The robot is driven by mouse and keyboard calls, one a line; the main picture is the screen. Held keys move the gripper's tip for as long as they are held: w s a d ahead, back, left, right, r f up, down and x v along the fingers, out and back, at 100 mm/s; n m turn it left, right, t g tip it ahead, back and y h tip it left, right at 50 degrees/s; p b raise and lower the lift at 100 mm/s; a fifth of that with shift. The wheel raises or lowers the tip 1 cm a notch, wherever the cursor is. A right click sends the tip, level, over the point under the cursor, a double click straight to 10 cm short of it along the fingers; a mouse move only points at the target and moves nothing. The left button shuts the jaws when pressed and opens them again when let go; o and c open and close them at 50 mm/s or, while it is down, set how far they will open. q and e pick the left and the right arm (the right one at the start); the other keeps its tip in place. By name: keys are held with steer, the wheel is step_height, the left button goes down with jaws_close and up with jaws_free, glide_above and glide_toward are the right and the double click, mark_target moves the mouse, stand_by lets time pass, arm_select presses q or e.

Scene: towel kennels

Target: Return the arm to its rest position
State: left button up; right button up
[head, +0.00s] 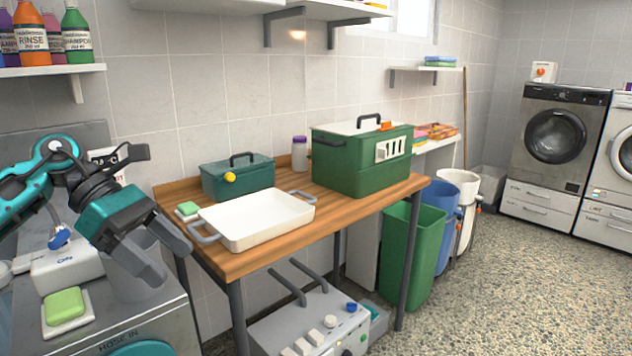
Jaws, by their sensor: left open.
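My left gripper (170,262) is in the left of the head view, at the end of my teal and black left arm. Its two dark fingers are apart, with nothing seen between them. It hangs above the right part of a grey metal unit, left of the wooden table (262,262). It covers part of that unit. My right gripper is not in view.
A white tray (258,236), a small teal box (243,178) and a large green box (355,170) stand on the table. Green soap (63,305) lies near my gripper. A green bin (425,250) stands right of the table. The right floor is open.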

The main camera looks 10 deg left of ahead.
arm_select(q)
steer(key=w+d+f+n+t+h+p, duration=0.1)
steer(key=d+f+n+t+h, duration=0.3)
steer(key=d+n, duration=0.45)
steer(key=d+f+n+t+h+p, duration=0.1)
steer(key=d+n+t+h, duration=0.5)
steer(key=n, duration=0.4)
step_height(320, 180, down, 15)
steer(key=s+a+n+t+y+p, duration=0.2)
steer(key=n+t+y, duration=0.5)
steer(key=n+y, duration=1.05)
steer(key=s+a+f+n+g, duration=0.1)
steer(key=s+f+n+g, duration=0.5)
steer(key=s+f+n, duration=0.6)
steer(key=shift+s+a+f+n, duration=0.35)
steer(key=shift+s+n, duration=0.15)
steer(key=shift+n, duration=0.2)
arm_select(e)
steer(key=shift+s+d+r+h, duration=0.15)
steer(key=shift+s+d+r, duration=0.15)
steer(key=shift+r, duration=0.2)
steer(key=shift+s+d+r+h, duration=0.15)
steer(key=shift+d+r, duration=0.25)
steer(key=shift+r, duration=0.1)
arm_select(q)
steer(key=shift+o, duration=0.2)
